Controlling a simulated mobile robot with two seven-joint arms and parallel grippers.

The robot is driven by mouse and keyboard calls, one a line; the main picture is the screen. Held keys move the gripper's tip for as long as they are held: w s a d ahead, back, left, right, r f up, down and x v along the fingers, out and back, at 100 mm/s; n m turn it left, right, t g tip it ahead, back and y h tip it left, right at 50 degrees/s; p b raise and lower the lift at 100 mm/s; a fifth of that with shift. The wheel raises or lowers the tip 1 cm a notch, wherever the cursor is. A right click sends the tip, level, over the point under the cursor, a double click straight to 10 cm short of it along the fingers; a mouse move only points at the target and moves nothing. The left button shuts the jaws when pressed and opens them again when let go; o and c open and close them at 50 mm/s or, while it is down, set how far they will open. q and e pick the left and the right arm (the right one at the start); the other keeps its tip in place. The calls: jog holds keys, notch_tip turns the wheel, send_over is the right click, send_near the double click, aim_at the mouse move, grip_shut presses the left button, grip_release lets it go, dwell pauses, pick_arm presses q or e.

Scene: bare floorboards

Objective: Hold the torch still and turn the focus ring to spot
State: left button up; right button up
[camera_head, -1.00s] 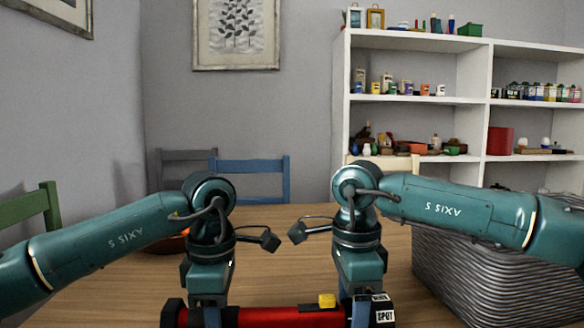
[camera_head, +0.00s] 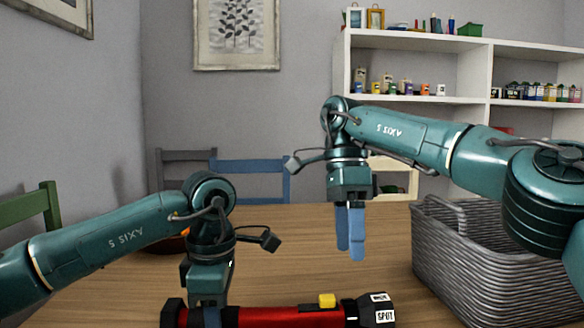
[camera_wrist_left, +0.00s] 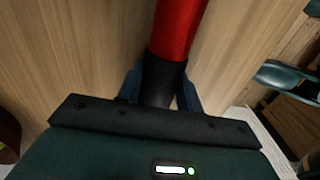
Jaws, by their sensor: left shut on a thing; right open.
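The torch (camera_head: 285,317) lies across the near edge of the table in the head view. It has a red body, black ends and a yellow switch (camera_head: 327,300). The black focus ring (camera_head: 380,308) at its right end carries white labels, and one reads SPOT. My left gripper (camera_head: 212,316) is shut on the torch near its left end. In the left wrist view its blue fingers (camera_wrist_left: 160,88) straddle a black section below the red body. My right gripper (camera_head: 350,232) is open and empty, pointing down above the table, up and to the left of the ring.
A grey woven basket (camera_head: 470,265) stands on the table at the right. Chairs, including a blue one (camera_head: 250,178), stand behind the table. A white shelf (camera_head: 415,100) is at the back. The table's middle is clear.

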jog(key=a+r+t+y, duration=0.1)
jog(key=a+r+y, duration=0.3)
jog(key=r+y, duration=0.3)
jog(key=a+r+m+y, duration=0.1)
jog(key=a+r+y, duration=0.3)
jog(key=r+y, duration=0.4)
jog(key=shift+w+a+r+m+t, duration=0.3)
jog(key=shift+a+r+t, duration=0.1)
jog(key=shift+r, duration=2.15)
pick_arm(q)
jog(key=o, duration=1.2)
